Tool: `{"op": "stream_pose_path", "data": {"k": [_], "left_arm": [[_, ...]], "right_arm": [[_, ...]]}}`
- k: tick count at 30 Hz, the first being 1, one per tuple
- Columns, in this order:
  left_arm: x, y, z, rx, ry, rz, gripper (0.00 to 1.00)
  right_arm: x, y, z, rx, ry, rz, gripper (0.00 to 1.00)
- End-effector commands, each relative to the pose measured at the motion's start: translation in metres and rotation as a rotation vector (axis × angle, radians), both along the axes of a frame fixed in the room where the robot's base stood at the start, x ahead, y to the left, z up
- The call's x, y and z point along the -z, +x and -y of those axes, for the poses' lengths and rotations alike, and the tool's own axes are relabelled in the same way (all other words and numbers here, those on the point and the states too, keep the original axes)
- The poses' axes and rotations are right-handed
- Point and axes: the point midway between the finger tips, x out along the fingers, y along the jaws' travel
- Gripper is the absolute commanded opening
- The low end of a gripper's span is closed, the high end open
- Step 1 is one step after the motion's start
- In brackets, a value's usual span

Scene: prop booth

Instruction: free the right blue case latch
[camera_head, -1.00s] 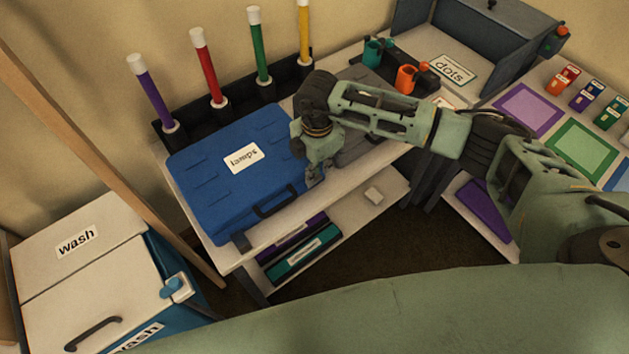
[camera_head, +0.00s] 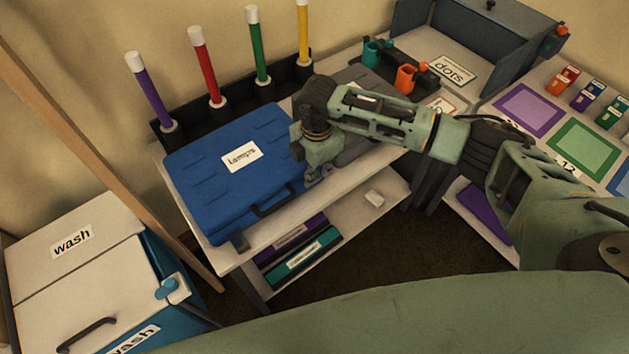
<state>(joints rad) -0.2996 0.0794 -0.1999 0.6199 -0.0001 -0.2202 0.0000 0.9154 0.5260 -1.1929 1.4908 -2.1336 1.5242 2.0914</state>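The blue case (camera_head: 215,187), labelled "lamps", lies closed on the white table. Its dark handle (camera_head: 274,199) is on the front side. A dark latch (camera_head: 240,241) shows at the left end of the front side. The right latch is hidden behind my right gripper. My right gripper (camera_head: 314,178) points down at the right front corner of the case, at or close to its edge. Its fingertips are small and partly hidden, so I cannot tell whether they are open or touch the latch. My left gripper is not in view.
A grey case (camera_head: 362,150) lies right of the blue one, partly behind my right arm. Colored tubes stand in a black rack (camera_head: 228,103) behind. Purple and teal boxes (camera_head: 303,255) lie on the lower shelf. A white wash bin (camera_head: 75,270) stands at left.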

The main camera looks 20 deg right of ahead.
Motion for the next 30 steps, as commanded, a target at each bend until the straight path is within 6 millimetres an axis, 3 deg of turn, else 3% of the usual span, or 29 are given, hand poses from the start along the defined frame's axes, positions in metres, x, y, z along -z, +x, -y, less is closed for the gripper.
{"op": "stream_pose_path", "data": {"k": [1,12,30], "left_arm": [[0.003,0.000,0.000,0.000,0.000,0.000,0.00],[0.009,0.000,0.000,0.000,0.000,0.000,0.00],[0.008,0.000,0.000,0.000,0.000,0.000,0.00]], "right_arm": [[0.016,-0.009,0.000,-0.002,-0.006,-0.023,0.00],[0.026,-0.013,0.001,-0.002,-0.004,-0.023,0.00],[0.029,-0.017,0.004,-0.002,-0.003,-0.009,0.00]]}}
